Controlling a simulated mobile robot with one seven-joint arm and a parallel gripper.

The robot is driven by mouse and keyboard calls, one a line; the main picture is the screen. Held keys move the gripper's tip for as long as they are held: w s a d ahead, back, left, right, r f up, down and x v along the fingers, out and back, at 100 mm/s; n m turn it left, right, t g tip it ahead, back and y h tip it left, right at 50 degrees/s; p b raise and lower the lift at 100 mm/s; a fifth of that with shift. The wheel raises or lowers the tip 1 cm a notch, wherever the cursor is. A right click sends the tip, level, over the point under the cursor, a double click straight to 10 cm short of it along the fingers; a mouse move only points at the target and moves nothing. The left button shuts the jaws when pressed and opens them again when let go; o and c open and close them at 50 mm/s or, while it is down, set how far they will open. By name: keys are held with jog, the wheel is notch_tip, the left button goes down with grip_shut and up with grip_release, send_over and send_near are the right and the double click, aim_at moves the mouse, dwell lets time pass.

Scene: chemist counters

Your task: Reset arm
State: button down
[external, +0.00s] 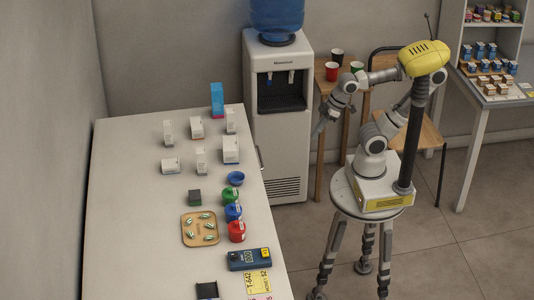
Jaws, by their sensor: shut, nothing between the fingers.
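My gripper (319,127) is at the end of my arm, in the middle of the external view. It hangs pointing down in front of the water cooler's right side, away from the white counter. It is shut and I see nothing held in it. My arm is bent, with the elbow up near the yellow head and the forearm reaching to the left. No object touches the gripper that I can make out.
The white counter (130,240) at left holds several white boxes, a blue box (217,100), jars, a wooden tray (186,238) and a blue device (249,259). A water cooler (283,150) stands behind. A small table with cups (331,71) and a chair are close behind my arm.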

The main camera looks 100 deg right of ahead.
notch_tip(320, 180, up, 13)
jog(key=p, duration=1.1)
notch_tip(320, 180, down, 25)
jog(key=b, duration=2.5)
jog(key=shift+f, duration=0.15)
